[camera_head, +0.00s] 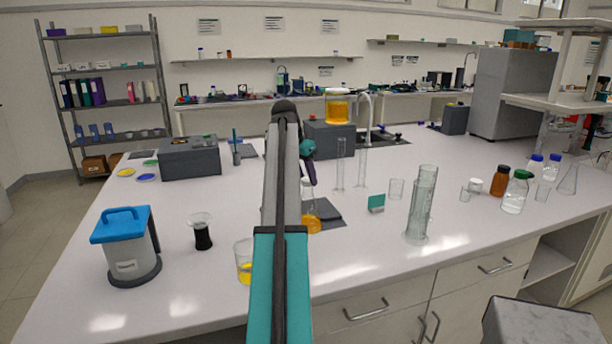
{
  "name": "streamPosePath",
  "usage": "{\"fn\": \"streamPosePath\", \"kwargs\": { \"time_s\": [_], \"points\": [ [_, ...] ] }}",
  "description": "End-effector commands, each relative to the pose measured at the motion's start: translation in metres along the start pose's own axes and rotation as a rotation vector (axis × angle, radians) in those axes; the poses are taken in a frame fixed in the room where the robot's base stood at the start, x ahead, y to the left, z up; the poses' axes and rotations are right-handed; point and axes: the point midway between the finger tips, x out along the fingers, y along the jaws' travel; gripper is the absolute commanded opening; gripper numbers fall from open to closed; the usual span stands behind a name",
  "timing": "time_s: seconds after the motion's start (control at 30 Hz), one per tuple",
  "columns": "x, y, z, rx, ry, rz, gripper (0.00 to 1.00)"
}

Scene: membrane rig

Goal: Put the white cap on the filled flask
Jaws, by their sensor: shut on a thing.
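The filled flask (312,223) holds orange liquid and stands by a dark mat near the middle of the bench. My arm hides its left side. My gripper (311,182) points down just above or at the flask's neck. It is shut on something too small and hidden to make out. I cannot tell whether it touches the flask. A small white piece (475,185), possibly a cap, sits on the bench at the right, beside a brown bottle. I cannot tell if it is the white cap.
A beaker with yellow liquid (243,262) is partly behind my arm. A blue-lidded container (127,245) stands front left. The front right bench is clear.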

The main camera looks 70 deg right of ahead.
Motion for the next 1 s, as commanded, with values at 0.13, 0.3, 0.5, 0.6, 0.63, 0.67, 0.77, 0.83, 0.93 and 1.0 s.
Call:
{"fn": "streamPosePath", "kwargs": {
  "time_s": [0.13, 0.3, 0.5, 0.6, 0.63, 0.67, 0.77, 0.83, 0.93, 1.0],
  "points": [
    [0.0025, 0.0002, 0.0010, 0.000, 0.000, 0.000, 0.18],
    [0.0051, 0.0003, 0.0020, 0.000, 0.000, 0.000, 0.18],
    [0.0071, 0.0003, 0.0027, 0.001, 0.000, 0.000, 0.18],
    [0.0073, 0.0004, 0.0027, 0.001, 0.000, 0.000, 0.18],
    [0.0073, 0.0003, 0.0027, 0.001, 0.000, 0.000, 0.18],
    [0.0073, 0.0004, 0.0027, 0.001, 0.000, 0.000, 0.18],
    [0.0073, 0.0004, 0.0027, 0.001, 0.000, 0.000, 0.18],
    [0.0074, 0.0005, 0.0027, 0.001, 0.000, 0.000, 0.48],
    [0.0074, 0.0005, 0.0026, 0.001, 0.000, 0.000, 0.60],
    [0.0074, 0.0005, 0.0026, 0.001, 0.000, 0.000, 0.60]
  ]
}}
